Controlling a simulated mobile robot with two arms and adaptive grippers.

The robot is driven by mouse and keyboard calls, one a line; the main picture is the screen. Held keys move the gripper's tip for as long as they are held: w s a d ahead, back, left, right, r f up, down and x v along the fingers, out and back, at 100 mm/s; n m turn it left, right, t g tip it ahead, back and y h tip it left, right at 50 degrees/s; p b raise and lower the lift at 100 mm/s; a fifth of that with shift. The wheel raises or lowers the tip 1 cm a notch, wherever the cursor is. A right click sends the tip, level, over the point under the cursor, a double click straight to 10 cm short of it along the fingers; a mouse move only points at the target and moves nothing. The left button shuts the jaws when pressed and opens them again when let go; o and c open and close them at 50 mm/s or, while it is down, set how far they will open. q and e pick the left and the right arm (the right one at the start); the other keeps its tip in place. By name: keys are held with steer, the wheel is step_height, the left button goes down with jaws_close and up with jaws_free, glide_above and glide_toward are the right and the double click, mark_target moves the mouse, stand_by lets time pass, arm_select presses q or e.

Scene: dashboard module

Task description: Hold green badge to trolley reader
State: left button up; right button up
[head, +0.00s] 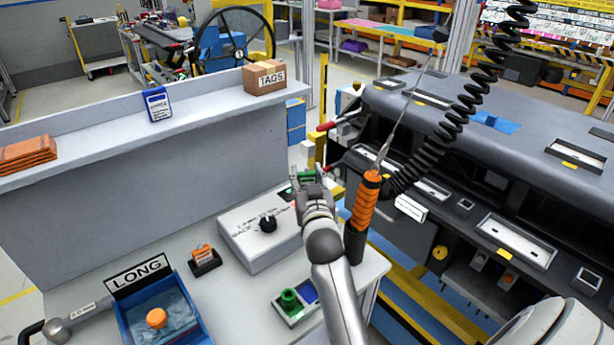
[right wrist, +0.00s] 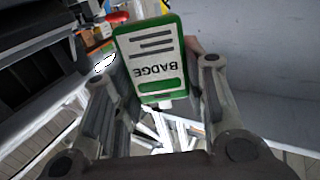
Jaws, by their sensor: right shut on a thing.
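The green badge (right wrist: 152,58) is a white card with a green border and the word BADGE, upside down in the right wrist view. It sits between the fingers of my right gripper (right wrist: 160,105), which is shut on it. In the head view my right gripper (head: 308,180) is above the back right of the grey bench, beside the white box. Only a small green part of the badge (head: 306,176) shows there. I cannot clearly make out which thing is the trolley reader. My left gripper is not in view.
A white box with a black knob (head: 267,223) stands on the bench. An orange-handled hanging tool (head: 367,192) is close right of my arm. The dark dashboard module (head: 480,130) lies beyond. A blue card (head: 158,104) and a TAGS carton (head: 265,77) are on the shelf.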

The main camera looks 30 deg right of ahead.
steer(key=shift+f+b, duration=1.4)
steer(key=shift+f, duration=0.95)
step_height(320, 180, up, 6)
steer(key=p, duration=0.6)
steer(key=shift+r, duration=0.1)
